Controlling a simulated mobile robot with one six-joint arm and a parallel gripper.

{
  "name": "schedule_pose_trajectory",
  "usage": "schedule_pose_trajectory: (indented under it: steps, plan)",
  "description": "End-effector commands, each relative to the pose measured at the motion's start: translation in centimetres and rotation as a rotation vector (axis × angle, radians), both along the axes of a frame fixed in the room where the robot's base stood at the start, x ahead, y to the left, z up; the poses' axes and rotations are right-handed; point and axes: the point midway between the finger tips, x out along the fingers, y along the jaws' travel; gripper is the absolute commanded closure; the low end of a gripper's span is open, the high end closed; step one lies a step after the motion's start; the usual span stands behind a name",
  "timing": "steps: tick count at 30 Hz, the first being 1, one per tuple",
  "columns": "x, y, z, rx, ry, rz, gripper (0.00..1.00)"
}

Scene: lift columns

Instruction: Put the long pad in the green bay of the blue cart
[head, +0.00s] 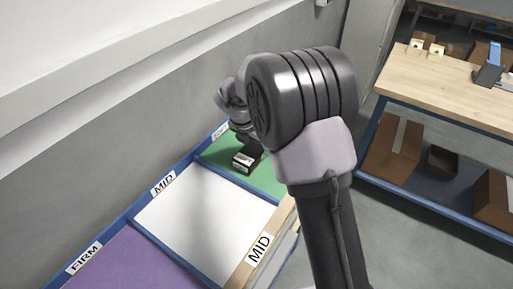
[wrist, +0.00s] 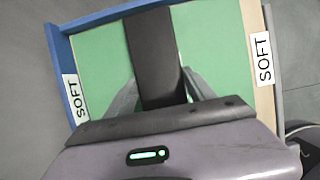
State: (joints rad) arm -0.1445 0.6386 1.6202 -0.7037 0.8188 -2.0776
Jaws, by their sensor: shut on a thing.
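The long pad (wrist: 154,60) is black and sits between the fingers of my gripper (wrist: 160,95) in the wrist view. My gripper is shut on it. I cannot tell whether the pad touches the bay floor.
A white MID bay (head: 190,220) and a purple FIRM bay (head: 125,262) lie nearer on the cart, both empty where visible. A grey wall runs along the cart's left side. A wooden bench (head: 450,95) with boxes on its lower shelf stands at right.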

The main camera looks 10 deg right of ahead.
Motion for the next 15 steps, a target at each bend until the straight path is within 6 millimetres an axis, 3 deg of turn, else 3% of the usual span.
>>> schedule_pose_trajectory:
  steps: [9, 10, 13, 15]
  plan:
    - [0.06, 0.01, -0.06, 0.0, -0.003, 0.0, 1.0]
    - [0.03, 0.01, -0.1, 0.0, -0.003, 0.0, 0.33]
    - [0.03, 0.01, -0.09, 0.0, -0.003, 0.0, 0.15]
    - [0.03, 0.01, -0.1, 0.0, -0.003, 0.0, 0.15]
